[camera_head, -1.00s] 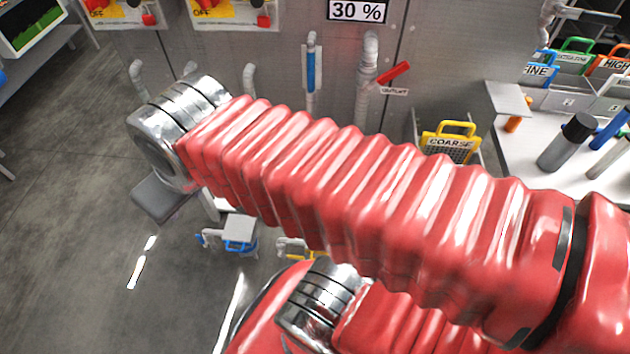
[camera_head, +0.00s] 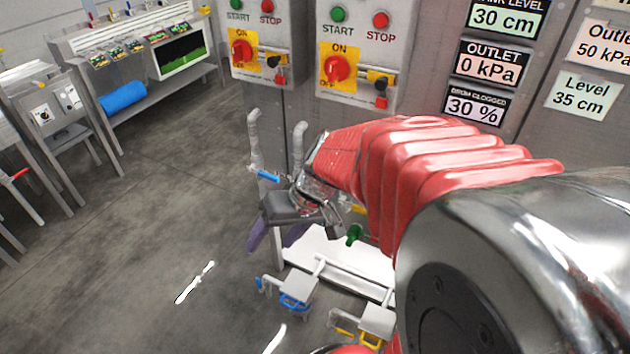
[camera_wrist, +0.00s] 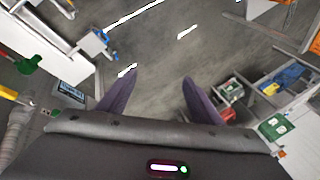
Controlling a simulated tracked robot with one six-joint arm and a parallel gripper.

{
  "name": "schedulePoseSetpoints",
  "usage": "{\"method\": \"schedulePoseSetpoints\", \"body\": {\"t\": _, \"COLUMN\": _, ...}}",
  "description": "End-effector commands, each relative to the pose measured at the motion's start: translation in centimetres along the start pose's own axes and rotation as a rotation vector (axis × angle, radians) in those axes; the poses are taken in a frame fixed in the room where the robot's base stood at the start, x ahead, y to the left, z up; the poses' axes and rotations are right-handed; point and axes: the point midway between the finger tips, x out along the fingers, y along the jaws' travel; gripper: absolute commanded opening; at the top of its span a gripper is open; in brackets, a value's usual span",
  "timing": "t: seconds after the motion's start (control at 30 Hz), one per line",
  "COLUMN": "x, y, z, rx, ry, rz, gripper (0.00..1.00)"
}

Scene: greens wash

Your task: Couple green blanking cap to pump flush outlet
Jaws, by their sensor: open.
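A small green fitting (camera_head: 354,234) sits beside the white pump base (camera_head: 325,252) under my arm in the head view. It also shows at the left edge of the wrist view (camera_wrist: 28,65). I cannot tell whether it is the blanking cap or a valve handle. I cannot pick out the flush outlet for sure. My gripper (camera_head: 271,246) hangs in front of the grey cabinet, its purple fingers pointing down. In the wrist view my gripper (camera_wrist: 159,76) has its fingers spread apart with only floor between them. The green fitting lies outside the fingers, to the left.
Vertical pipes, one with a blue handle (camera_head: 264,175), stand close behind my gripper. Low white stands with blue (camera_head: 297,299) and yellow (camera_head: 371,339) parts are near the floor. A bench with a screen (camera_head: 180,56) is at back left. Open floor lies to the left.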

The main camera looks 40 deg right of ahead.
Motion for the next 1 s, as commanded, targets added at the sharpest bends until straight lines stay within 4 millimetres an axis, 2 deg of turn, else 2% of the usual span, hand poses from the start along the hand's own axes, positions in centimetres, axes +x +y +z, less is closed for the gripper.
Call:
{"method": "schedulePoseSetpoints", "body": {"t": 0.37, "x": 3.5, "y": 7.5, "z": -3.4, "rx": 0.19, "ry": 0.085, "rz": -0.149, "gripper": 0.59}}
{"method": "schedulePoseSetpoints", "body": {"t": 0.6, "x": 5.4, "y": 13.8, "z": -4.8, "rx": 0.315, "ry": 0.186, "rz": -0.209, "gripper": 0.59}}
{"method": "schedulePoseSetpoints", "body": {"t": 0.87, "x": 7.4, "y": 21.8, "z": -4.7, "rx": 0.46, "ry": 0.319, "rz": -0.234, "gripper": 0.59}}
{"method": "schedulePoseSetpoints", "body": {"t": 1.0, "x": 8.5, "y": 26.4, "z": -3.8, "rx": 0.54, "ry": 0.395, "rz": -0.228, "gripper": 0.59}}
